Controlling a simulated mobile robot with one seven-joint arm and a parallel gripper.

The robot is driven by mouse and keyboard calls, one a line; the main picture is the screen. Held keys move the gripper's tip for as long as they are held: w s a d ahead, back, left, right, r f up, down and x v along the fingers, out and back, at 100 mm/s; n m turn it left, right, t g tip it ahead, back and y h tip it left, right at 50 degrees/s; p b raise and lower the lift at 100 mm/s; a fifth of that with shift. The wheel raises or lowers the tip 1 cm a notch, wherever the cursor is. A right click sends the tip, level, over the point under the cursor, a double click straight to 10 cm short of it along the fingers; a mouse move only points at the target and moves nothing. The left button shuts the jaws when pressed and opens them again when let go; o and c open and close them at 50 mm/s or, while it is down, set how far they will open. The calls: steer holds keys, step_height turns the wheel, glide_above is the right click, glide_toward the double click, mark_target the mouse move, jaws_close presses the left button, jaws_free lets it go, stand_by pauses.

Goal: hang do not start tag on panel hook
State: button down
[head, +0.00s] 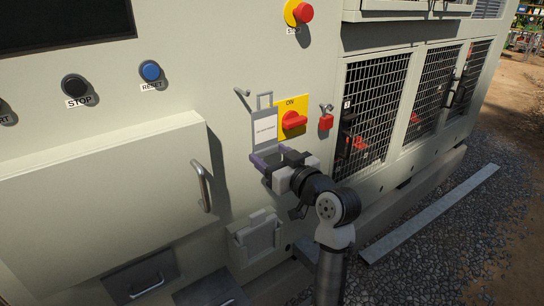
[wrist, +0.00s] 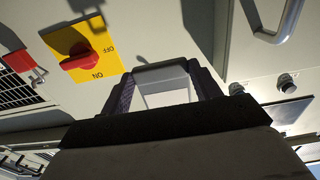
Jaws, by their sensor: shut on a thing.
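The tag (head: 264,128) is a white card with small print and a grey loop on top. It stands roughly upright in front of the panel, left of the yellow switch plate. My gripper (head: 272,157) is shut on its lower part. In the wrist view, the tag (wrist: 165,97) shows pale between the two dark purple fingers of my gripper (wrist: 165,85). The panel hook (head: 241,93) is a small grey peg up and left of the tag's loop, and looks apart from it. A small peg (wrist: 141,60) shows just beyond the tag in the wrist view.
A red rotary switch (head: 293,120) on a yellow plate is close to the tag's right. A red padlock (head: 326,122) hangs beyond it. A protruding box with a handle (head: 202,186) is at left. A grey holder (head: 257,238) is below. Mesh doors (head: 373,105) are at right.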

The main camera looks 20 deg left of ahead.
steer(key=shift+s+d, duration=0.1)
steer(key=shift+x, duration=2.5)
steer(key=shift+w+a, duration=0.2)
steer(key=shift+x, duration=2.2)
